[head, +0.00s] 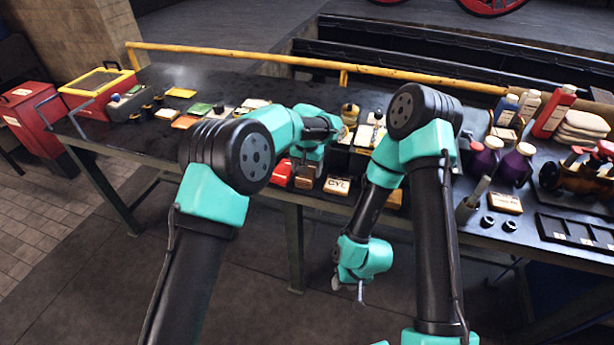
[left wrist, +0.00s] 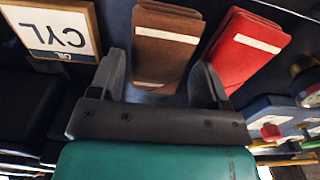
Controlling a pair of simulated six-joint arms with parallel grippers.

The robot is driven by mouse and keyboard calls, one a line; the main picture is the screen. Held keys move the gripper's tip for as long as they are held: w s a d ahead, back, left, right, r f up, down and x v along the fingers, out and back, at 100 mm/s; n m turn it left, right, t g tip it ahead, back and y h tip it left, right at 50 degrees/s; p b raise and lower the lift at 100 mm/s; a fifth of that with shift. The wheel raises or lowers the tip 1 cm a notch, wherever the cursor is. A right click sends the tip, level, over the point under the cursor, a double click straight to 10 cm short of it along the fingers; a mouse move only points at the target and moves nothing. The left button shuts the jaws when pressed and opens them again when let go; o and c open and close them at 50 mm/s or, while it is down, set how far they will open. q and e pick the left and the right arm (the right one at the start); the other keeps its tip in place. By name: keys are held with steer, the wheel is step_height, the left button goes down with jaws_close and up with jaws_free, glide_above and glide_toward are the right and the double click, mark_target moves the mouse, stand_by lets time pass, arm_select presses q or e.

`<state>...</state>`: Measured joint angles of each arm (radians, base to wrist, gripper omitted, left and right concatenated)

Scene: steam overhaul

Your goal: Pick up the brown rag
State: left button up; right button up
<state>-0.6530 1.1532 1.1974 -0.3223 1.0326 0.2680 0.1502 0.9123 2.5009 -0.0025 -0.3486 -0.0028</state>
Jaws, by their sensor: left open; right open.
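The brown rag (head: 304,177) is a folded brown cloth with a pale band, lying near the front edge of the workbench. In the left wrist view the brown rag (left wrist: 166,58) shows at the top middle, between the two fingers of my left gripper (left wrist: 161,76). That gripper is open and its fingers stand apart on either side of the rag's near end. I cannot tell how far above the rag they are. In the head view its fingers are hidden by my left wrist. My right gripper (head: 348,287) is open and empty, hanging in front of the bench.
A red rag (head: 282,172) (left wrist: 240,52) lies close to the brown rag's side. A sign marked CYL (head: 338,185) (left wrist: 58,32) lies on its other side. Bottles (head: 552,112), dark jars (head: 517,162) and a black tray (head: 575,232) crowd the right end. A yellow rail (head: 230,54) runs behind.

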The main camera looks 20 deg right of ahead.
arm_select(q)
steer(key=shift+f, duration=0.85)
steer(key=shift+c, duration=0.2)
steer(key=c, duration=0.5)
steer(key=shift+r, duration=0.1)
steer(key=shift+r, duration=1.7)
steer(key=s+a, duration=0.1)
steer(key=s, duration=0.4)
steer(key=s+a+r, duration=0.1)
steer(key=s+a, duration=0.1)
steer(key=s, duration=0.3)
steer(key=s+a, duration=0.1)
steer(key=s, duration=0.4)
steer(key=shift+s+a+r, duration=0.2)
